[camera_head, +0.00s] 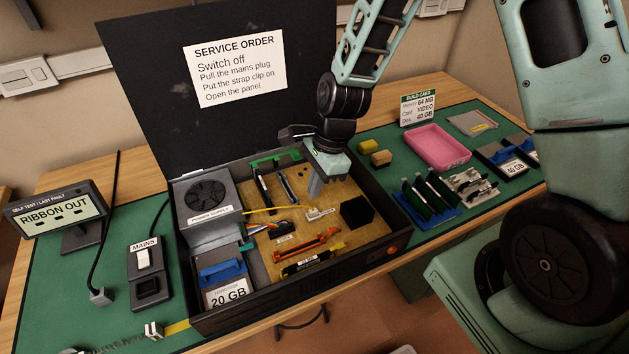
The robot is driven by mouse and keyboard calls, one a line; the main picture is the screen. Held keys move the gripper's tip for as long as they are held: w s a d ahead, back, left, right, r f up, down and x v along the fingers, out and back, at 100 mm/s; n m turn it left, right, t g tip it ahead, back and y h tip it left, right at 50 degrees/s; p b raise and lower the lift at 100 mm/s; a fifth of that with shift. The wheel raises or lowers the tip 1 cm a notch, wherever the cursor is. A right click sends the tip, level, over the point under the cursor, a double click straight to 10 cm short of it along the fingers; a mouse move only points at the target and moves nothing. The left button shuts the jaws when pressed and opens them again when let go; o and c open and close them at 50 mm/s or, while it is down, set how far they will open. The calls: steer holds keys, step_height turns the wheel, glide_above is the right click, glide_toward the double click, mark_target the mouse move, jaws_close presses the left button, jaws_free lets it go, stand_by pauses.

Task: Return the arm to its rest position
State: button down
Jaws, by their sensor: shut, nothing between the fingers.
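My gripper (314,188) points down over the right back part of the open black computer case (290,302). Its fingers are shut with nothing between them, just above or at the board (337,238); I cannot tell whether they touch it. A small white connector (321,214) lies close below the fingertips. My arm comes down from the top of the picture, in front of the right part of the raised lid (140,90).
The power supply (208,198) and 20 GB drive (227,290) fill the case's left side. The "RIBBON OUT" display (62,209) and mains switch (149,270) stand left. A pink tray (438,147), blue card rack (427,209) and 40 GB drive (508,167) lie right on the green mat.

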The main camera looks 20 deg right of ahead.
mark_target(313, 210)
steer(key=f+n+h+p, duration=0.1)
steer(key=f+n+p, duration=0.1)
steer(key=n, duration=0.1)
steer(key=f+n+h+p, duration=0.2)
steer(key=shift+w+a+n, duration=0.1)
steer(key=shift+a+n, duration=0.1)
steer(key=shift+n, duration=0.2)
stand_by(0.8)
steer(key=shift+f+b, duration=0.8)
steer(key=shift+f, duration=0.1)
stand_by(2.3)
stand_by(0.3)
steer(key=shift+r+p, duration=2.6)
steer(key=shift+r, duration=0.95)
